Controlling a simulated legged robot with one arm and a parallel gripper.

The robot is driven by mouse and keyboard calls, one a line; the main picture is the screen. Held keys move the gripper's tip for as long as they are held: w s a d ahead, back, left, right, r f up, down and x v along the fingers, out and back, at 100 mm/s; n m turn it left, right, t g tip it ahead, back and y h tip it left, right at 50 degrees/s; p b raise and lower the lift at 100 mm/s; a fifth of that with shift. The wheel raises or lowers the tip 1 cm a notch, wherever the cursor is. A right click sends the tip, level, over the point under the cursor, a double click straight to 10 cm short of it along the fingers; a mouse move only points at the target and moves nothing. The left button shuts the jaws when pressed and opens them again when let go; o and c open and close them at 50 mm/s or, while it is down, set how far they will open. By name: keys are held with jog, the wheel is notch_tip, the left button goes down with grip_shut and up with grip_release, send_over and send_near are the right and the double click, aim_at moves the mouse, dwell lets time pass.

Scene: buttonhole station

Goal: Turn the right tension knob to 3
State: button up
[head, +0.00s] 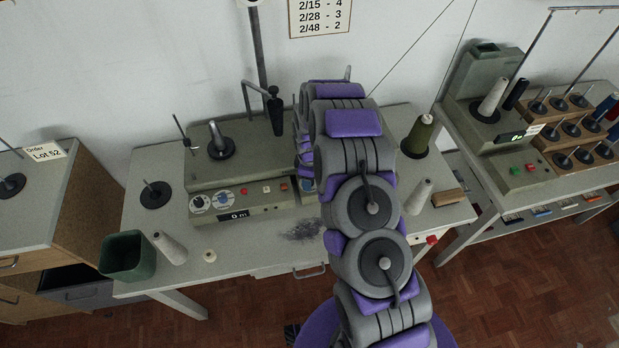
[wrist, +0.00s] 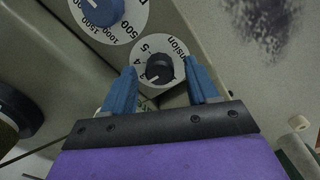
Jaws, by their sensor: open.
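The right tension knob (wrist: 160,67) is a small black knob on a round white dial plate (wrist: 176,54). Printing that reads as part of "Tension", with a 5 and a 4, shows there. A small pale mark is on the knob's lower-left side, but I cannot tell which number it points to. My gripper (wrist: 163,72) is open, its blue fingers on either side of the knob in the wrist view, with a gap to each side. I cannot tell whether the tips are level with it in depth. In the head view my arm hides this knob.
A blue knob (wrist: 103,10) on a second dial, marked 500 to 1500, is close by. In the head view, the grey machine's left dials (head: 199,203) and display (head: 238,216) show. A white cone (head: 419,196) stands right of my arm. A wall chart (head: 320,16) lists numbers.

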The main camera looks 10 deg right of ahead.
notch_tip(320, 180, up, 17)
jog(key=p, duration=0.1)
dwell(0.3)
jog(key=shift+s, duration=0.1)
dwell(0.4)
jog(key=s+a+r+m+g+b, duration=0.1)
jog(key=s+r+m, duration=0.2)
jog(key=s+r, duration=0.45)
jog(key=s+r+m+b, duration=0.15)
jog(key=s+r, duration=0.35)
jog(key=s, duration=0.6)
jog(key=s+r+m+g+b, duration=0.1)
jog(key=s+m, duration=0.7)
jog(key=s, duration=1.5)
jog(key=shift+s+d+r+b, duration=0.2)
jog(key=shift+d+r+b, duration=0.25)
jog(key=shift+b, duration=0.15)
